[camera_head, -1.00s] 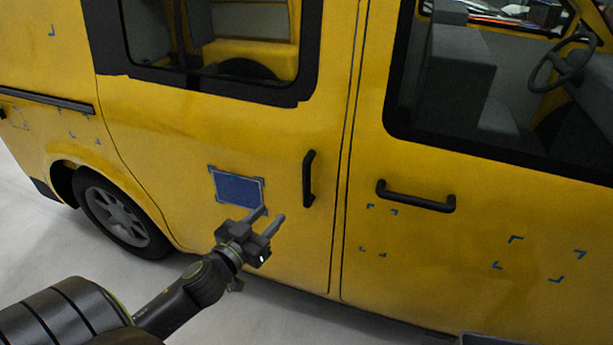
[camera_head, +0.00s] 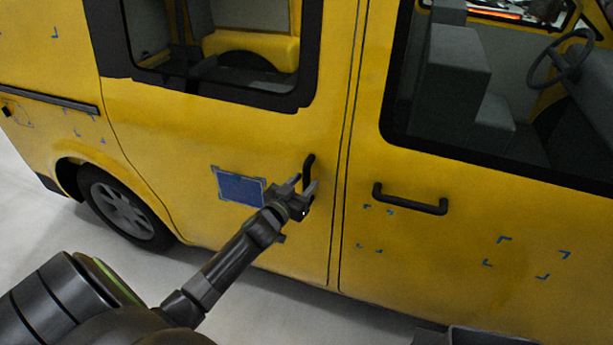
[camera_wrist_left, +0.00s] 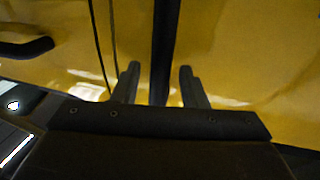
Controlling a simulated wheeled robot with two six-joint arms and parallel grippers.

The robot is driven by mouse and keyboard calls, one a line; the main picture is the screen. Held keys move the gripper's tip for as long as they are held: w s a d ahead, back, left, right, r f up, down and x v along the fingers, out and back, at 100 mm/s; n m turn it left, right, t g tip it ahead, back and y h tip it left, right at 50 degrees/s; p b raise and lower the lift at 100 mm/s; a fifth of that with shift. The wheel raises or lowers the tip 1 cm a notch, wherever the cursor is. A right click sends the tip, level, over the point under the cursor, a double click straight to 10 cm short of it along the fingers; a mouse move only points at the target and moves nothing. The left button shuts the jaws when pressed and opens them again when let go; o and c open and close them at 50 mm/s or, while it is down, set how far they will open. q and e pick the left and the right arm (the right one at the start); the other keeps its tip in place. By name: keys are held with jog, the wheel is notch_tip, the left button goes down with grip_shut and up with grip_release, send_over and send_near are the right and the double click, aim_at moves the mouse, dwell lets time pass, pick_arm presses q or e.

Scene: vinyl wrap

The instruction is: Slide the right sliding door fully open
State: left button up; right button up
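The yellow sliding door (camera_head: 225,135) of the van has a window and a vertical black handle (camera_head: 309,165) near its right edge. It sits flush with the body, with only a thin seam beside the front door. My left gripper (camera_head: 302,187) is at the lower part of this handle, its fingers apart. In the left wrist view the handle (camera_wrist_left: 162,45) runs as a dark bar between the two open fingertips (camera_wrist_left: 160,75). I cannot tell whether either finger touches it. My right gripper is not in view.
The front door (camera_head: 440,240) with its horizontal black handle (camera_head: 410,201) is to the right. A blue panel (camera_head: 240,188) is on the sliding door, left of my gripper. A black rail (camera_head: 50,101) runs along the rear body above the rear wheel (camera_head: 122,211). Pale floor lies below.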

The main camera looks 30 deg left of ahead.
pick_arm(q)
jog(key=shift+w, duration=0.95)
grip_shut()
